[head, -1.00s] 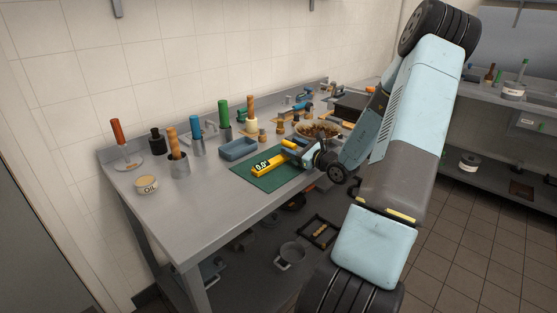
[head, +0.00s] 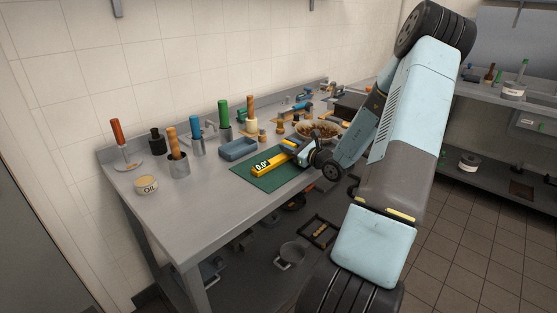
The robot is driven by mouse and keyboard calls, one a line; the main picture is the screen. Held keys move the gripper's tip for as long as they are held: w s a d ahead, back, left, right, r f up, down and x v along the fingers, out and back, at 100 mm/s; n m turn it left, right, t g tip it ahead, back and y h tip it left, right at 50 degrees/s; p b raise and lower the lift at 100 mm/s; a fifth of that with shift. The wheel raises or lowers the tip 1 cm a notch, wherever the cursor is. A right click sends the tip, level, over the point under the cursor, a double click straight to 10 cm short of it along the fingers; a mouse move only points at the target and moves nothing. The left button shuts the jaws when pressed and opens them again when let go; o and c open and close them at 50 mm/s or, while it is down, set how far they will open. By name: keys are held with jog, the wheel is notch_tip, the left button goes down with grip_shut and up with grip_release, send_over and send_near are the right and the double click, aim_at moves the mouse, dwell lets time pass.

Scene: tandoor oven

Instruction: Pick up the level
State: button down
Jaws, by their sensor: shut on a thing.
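The level is a yellow bar (head: 267,169) with a small display reading 0.0°. It is over the green mat (head: 276,181) on the steel table; I cannot tell whether it touches the mat. My gripper (head: 298,153) is at the level's far right end and is shut on it. The fingers are small in view and partly hidden by the gripper's own body and the arm.
A bowl (head: 320,131) is behind my gripper. The table's front left is clear.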

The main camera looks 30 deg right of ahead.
jog(key=shift+r, duration=0.1)
dwell(0.4)
jog(key=shift+r, duration=0.5)
notch_tip(320, 180, up, 2)
jog(key=shift+s+r, duration=0.1)
jog(key=shift+r, duration=0.1)
jog(key=s+a+r, duration=0.1)
jog(key=s+r, duration=0.8)
jog(key=s, duration=0.4)
jog(key=shift+s+r, duration=0.25)
jog(key=shift+s, duration=0.15)
jog(key=shift+a+r, duration=0.1)
jog(key=shift+r, duration=0.05)
jog(key=shift+r, duration=1.85)
